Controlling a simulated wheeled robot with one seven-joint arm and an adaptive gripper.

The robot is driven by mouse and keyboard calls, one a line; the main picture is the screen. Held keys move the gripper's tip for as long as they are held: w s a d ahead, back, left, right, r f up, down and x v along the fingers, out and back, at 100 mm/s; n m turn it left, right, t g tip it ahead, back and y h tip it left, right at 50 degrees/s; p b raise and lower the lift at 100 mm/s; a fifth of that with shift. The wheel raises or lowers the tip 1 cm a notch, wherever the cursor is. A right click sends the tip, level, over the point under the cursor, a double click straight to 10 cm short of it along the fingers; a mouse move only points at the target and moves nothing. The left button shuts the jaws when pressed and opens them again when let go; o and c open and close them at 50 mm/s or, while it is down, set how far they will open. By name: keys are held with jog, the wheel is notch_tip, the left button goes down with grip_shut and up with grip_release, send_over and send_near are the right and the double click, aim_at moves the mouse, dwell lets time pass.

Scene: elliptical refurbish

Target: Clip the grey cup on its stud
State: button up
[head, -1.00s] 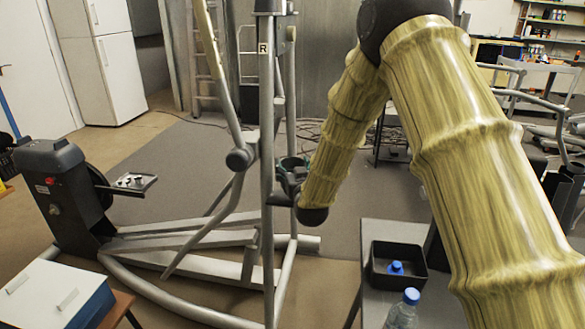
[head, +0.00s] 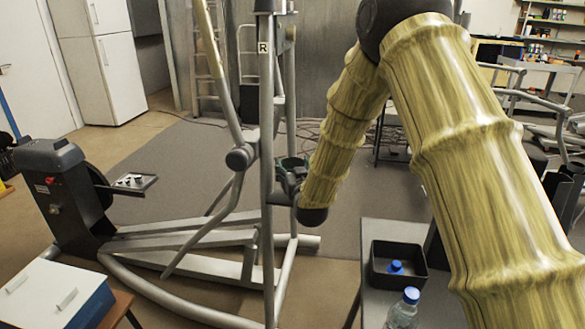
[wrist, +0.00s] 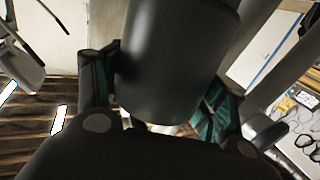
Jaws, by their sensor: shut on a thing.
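My gripper (head: 288,180) is at the elliptical machine's upright post (head: 266,130) in the head view, partly hidden behind it. In the wrist view, the gripper's green-padded fingers (wrist: 160,90) are shut around the sides of a large dark grey cup (wrist: 175,60). The cup fills the middle of that view and its far end runs out of the top.
The machine's grey frame (head: 195,262) spreads over the floor on the left. A side table holds a black bin (head: 412,277) and a bottle (head: 404,312). A white and blue box (head: 60,293) is at front left.

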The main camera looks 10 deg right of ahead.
jog(key=shift+f+b, duration=0.85)
jog(key=shift+f, duration=0.4)
dwell(1.8)
jog(key=o, duration=1.3)
jog(key=shift+o, duration=0.2)
jog(key=shift+s, duration=0.15)
jog(key=s, duration=1.1)
jog(key=shift+s, duration=0.35)
